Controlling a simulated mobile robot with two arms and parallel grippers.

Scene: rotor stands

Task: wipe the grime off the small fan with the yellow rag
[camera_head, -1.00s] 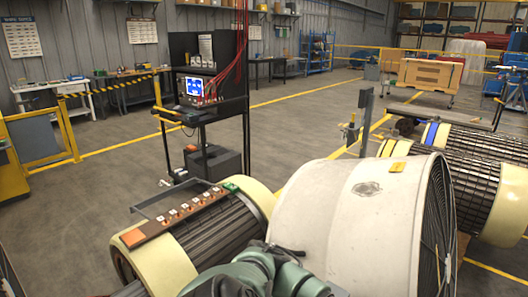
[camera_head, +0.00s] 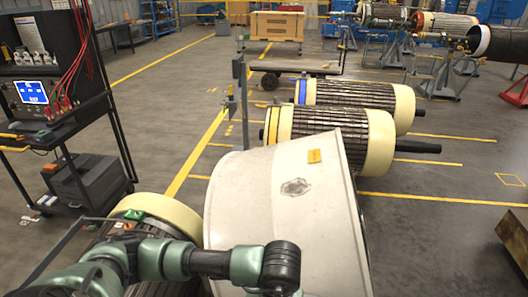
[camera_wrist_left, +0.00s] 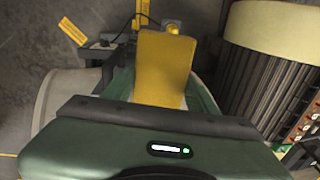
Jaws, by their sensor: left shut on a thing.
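A big white drum-shaped fan casing (camera_head: 245,205) stands in front of me. A dark grime patch (camera_head: 295,187) is on its upper side, with a small yellow label (camera_head: 314,156) above it. I cannot tell whether this is the small fan of the task. In the left wrist view, my left gripper (camera_wrist_left: 163,92) is shut on the yellow rag (camera_wrist_left: 163,62), which sticks out ahead of it. My left arm crosses the bottom of the head view in front of the casing; its gripper is not distinguishable there. My right gripper is not in view.
A ribbed rotor with cream end bands (camera_head: 160,212) lies left of the casing, and two more rotors (camera_head: 350,95) lie beyond it. A trolley (camera_head: 70,140) with a lit screen stands at the left. Open floor (camera_head: 450,165) is at the right.

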